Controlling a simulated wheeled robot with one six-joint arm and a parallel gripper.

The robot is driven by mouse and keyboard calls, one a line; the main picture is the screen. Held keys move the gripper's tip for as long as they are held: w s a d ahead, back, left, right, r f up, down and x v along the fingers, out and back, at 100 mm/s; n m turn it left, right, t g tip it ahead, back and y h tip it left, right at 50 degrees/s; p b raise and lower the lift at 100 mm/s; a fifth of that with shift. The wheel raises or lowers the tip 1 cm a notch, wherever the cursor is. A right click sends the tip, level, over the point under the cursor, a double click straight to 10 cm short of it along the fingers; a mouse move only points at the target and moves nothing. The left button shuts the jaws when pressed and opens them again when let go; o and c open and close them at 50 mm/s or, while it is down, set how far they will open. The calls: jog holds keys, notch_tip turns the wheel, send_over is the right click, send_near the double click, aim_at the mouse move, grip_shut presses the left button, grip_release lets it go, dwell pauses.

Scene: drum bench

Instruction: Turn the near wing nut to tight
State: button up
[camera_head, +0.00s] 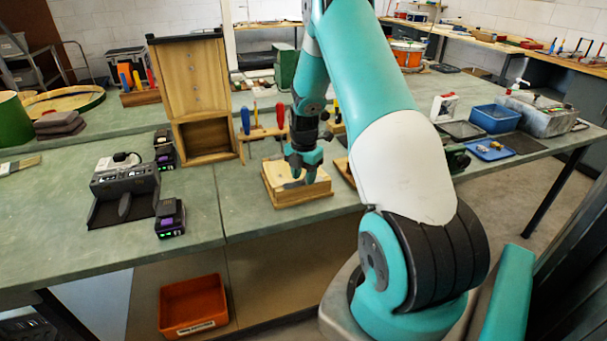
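My gripper (303,172) points down over a pale wooden block (311,194) near the front middle of the bench. Its teal and dark fingers are low over the block's top. A small grey piece shows beside the fingers on the block's top, but I cannot tell whether it is a wing nut or part of the gripper. No wing nut can be made out clearly; the gripper covers much of the block. I cannot tell whether the fingers are open or shut, or whether they touch anything.
A wooden cabinet (190,75) and a rack of screwdrivers (262,131) stand behind the block. A charger (125,180) and batteries (170,218) lie left. Right of my arm are a blue bin (495,118) and blue tray (490,150). Bare bench lies left of the block.

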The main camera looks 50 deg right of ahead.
jog(key=shift+f, duration=0.25)
grip_shut()
